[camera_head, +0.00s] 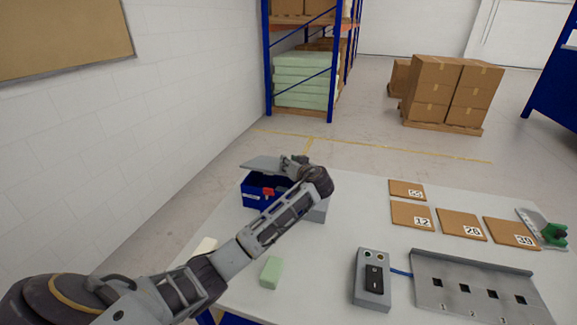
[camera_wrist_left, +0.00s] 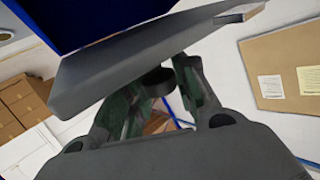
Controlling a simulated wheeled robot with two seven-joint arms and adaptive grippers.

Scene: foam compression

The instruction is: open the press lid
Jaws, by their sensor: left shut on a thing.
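In the left wrist view, the lid (camera_wrist_left: 120,62) is a thick grey slab close against the fingers.
Pale green foam (camera_head: 271,272) lies in front of my arm, near a grey control box (camera_head: 372,279) and a slotted metal rack (camera_head: 478,285). Several numbered brown tiles (camera_head: 411,214) lie at the right.

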